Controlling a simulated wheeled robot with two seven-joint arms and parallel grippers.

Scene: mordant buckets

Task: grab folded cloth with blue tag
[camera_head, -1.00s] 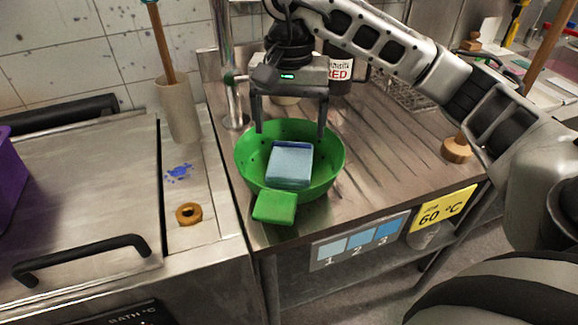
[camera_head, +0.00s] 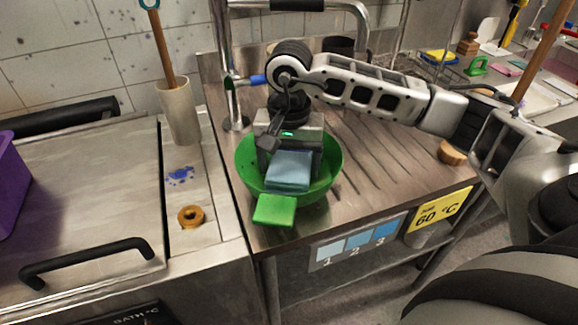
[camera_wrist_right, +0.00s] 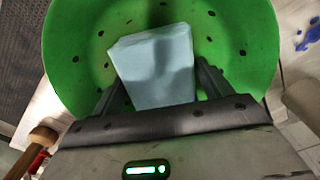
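A folded light-blue cloth (camera_head: 289,171) lies in a green colander-like bowl (camera_head: 329,178) on the steel counter. It also shows in the right wrist view (camera_wrist_right: 153,65). I cannot make out a blue tag on it now. My right gripper (camera_wrist_right: 160,84) is lowered into the bowl behind the cloth, pointing down. In the wrist view one finger stands on each side of the cloth, spread apart; contact is not clear. In the head view the right gripper's body (camera_head: 288,138) shows, but its fingertips are hidden behind the cloth. My left gripper is not in view.
A green square handle (camera_head: 274,210) juts from the bowl's front. A faucet post (camera_head: 228,75) stands close behind left. A wooden tool in a grey holder (camera_head: 179,110) and a brown ring (camera_head: 190,217) are to the left. The ribbed counter right of the bowl is mostly clear.

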